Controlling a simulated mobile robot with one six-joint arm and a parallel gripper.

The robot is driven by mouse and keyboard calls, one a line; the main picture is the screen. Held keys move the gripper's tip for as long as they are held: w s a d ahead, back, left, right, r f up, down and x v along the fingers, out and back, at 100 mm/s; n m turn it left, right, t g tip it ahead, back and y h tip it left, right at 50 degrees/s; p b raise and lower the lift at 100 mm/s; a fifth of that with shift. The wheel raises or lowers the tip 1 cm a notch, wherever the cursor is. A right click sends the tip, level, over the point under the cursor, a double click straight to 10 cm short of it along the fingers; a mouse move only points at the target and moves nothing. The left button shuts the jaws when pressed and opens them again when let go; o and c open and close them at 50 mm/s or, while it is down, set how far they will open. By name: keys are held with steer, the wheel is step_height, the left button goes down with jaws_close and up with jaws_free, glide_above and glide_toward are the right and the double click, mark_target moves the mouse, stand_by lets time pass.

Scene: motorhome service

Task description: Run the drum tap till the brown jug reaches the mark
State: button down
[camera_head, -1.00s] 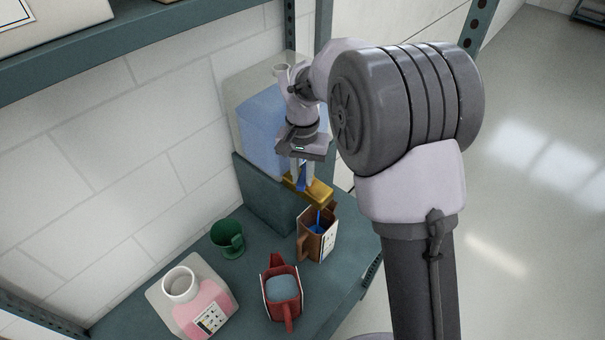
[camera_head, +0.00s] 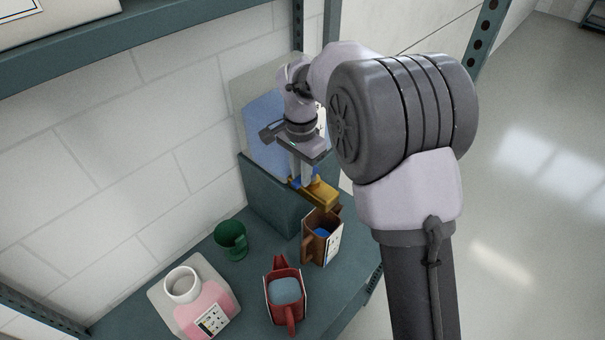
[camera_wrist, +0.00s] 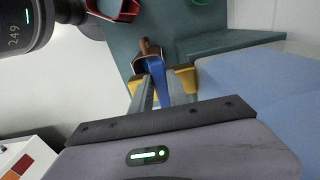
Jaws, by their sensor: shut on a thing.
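The clear drum (camera_head: 240,98) with blue water stands on a dark green box, its brass tap (camera_head: 322,193) at the front. My gripper (camera_head: 301,182) is shut on the tap's blue lever (camera_wrist: 161,80), which lies between the fingers in the wrist view (camera_wrist: 153,95). The brown jug (camera_head: 312,247) stands upright under the tap's spout, with blue water inside and a white marked panel on its side. The mark and the exact water level are too small to tell. No stream shows between spout and jug. In the wrist view the jug (camera_wrist: 146,48) is partly hidden.
A shelf board (camera_head: 60,62) runs above at left.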

steer(key=c, duration=1.3)
jaws_free()
step_height(320, 180, up, 8)
steer(key=shift+f+p, duration=0.2)
steer(key=shift+p, duration=0.5)
steer(key=s+d+f+n+t+y+b, duration=0.1)
steer(key=s+d+f+t+b, duration=0.15)
steer(key=s+b, duration=0.5)
steer(key=s+d+f+n+t+y+b, duration=0.15)
steer(key=s+d+b, duration=0.25)
steer(key=s+b, duration=0.4)
steer(key=s+f+b, duration=0.1)
steer(key=s+f, duration=0.2)
steer(key=s, duration=0.1)
steer(key=s+d+f+n+t+b, duration=0.1)
steer(key=s+f+b, duration=0.1)
steer(key=s+f, duration=0.1)
steer(key=s+d+f+n+b, duration=0.1)
steer(key=s+f+b, duration=0.1)
steer(key=s, duration=0.3)
steer(key=shift+f+t+h, duration=0.25)
steer(key=shift+f+t, duration=0.15)
steer(key=shift+f, duration=0.1)
